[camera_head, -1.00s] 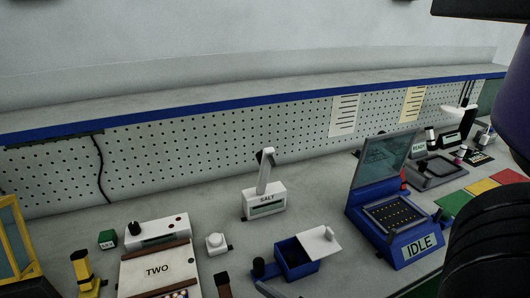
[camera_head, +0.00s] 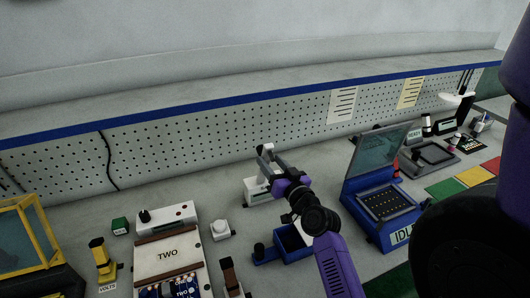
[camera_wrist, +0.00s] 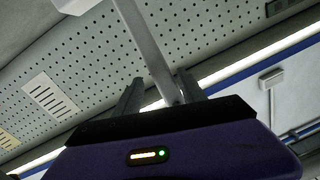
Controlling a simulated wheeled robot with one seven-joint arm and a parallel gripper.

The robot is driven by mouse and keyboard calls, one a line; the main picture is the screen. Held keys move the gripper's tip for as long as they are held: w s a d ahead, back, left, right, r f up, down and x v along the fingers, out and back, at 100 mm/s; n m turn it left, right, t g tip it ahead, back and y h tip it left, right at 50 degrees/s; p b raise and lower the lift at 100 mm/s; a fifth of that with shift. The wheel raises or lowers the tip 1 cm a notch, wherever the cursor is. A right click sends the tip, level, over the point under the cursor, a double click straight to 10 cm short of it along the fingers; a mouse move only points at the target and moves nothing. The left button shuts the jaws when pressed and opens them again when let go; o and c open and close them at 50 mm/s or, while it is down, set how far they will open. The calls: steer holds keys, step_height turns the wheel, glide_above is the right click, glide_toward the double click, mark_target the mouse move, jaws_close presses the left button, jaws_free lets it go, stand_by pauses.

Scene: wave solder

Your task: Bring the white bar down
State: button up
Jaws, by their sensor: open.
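The white bar (camera_head: 264,150) is a pale, raised lever on the small white tester box (camera_head: 256,190) near the back of the bench. The bar stands roughly upright, leaning slightly. My gripper (camera_head: 277,166) is at the bar's upper part, and my arm hides part of the box and its label. In the wrist view the bar (camera_wrist: 146,45) runs down between the two fingers of my open gripper (camera_wrist: 160,88). The fingers are not closed on it; I cannot tell whether either touches it.
A blue open bin (camera_head: 291,240) lies below my wrist. A blue machine (camera_head: 385,205) with a raised lid stands to the right. A white knob box (camera_head: 220,230) and the board marked TWO (camera_head: 168,258) are left. The pegboard (camera_head: 190,145) is behind.

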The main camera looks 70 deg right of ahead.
steer(key=shift+p+x, duration=0.5)
steer(key=shift+x, duration=1.75)
jaws_close()
